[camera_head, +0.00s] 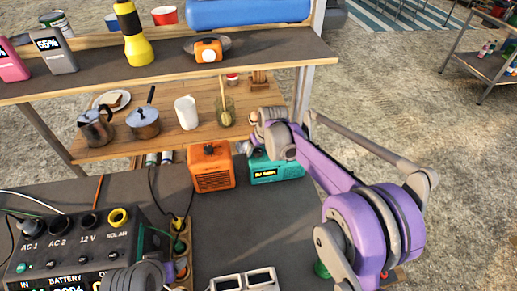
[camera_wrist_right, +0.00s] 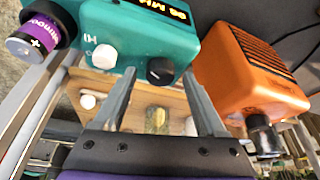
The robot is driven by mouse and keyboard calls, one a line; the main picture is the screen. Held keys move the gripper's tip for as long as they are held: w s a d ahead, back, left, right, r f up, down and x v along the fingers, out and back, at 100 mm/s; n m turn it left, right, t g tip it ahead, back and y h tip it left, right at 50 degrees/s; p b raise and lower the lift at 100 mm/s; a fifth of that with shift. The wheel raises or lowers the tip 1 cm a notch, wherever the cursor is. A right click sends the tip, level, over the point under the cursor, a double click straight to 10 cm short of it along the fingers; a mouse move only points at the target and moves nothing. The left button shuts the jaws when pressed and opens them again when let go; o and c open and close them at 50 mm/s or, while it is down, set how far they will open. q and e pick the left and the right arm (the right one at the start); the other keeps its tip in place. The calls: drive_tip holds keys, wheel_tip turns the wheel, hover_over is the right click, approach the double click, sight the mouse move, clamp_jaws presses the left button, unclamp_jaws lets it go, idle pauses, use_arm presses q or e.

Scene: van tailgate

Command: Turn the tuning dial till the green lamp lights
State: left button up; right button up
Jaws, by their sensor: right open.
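The teal radio (camera_head: 275,168) stands on the dark bench beside an orange box. Its lit display reads in part "88 MH" in the right wrist view (camera_wrist_right: 125,20), cut off by the frame edge. A white knob (camera_wrist_right: 104,57) and a black dial (camera_wrist_right: 160,71) sit on its face. My right gripper (camera_wrist_right: 159,76) is open, its fingertips at either side of the black dial; I cannot tell whether they touch it. In the head view my right gripper (camera_head: 258,133) hides part of the radio. I see no lit green lamp. My left gripper's fingers do not show.
The orange box (camera_head: 211,170) stands close left of the radio; its black knob (camera_wrist_right: 263,137) is near my right gripper. A power station (camera_head: 75,245) with cables fills the front left. Shelves behind hold a white mug (camera_head: 187,112) and kettle (camera_head: 96,128).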

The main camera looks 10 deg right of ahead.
drive_tip(key=shift+c, duration=0.3)
clamp_jaws()
drive_tip(key=shift+a+m+h, duration=0.1)
drive_tip(key=shift+m+h, duration=0.2)
drive_tip(key=shift+m, duration=0.5)
drive_tip(key=shift+m+h+b, duration=0.3)
drive_tip(key=shift+m+h, duration=0.2)
drive_tip(key=shift+m, duration=0.8)
drive_tip(key=shift+o, duration=0.3)
unclamp_jaws()
drive_tip(key=shift+r, duration=0.1)
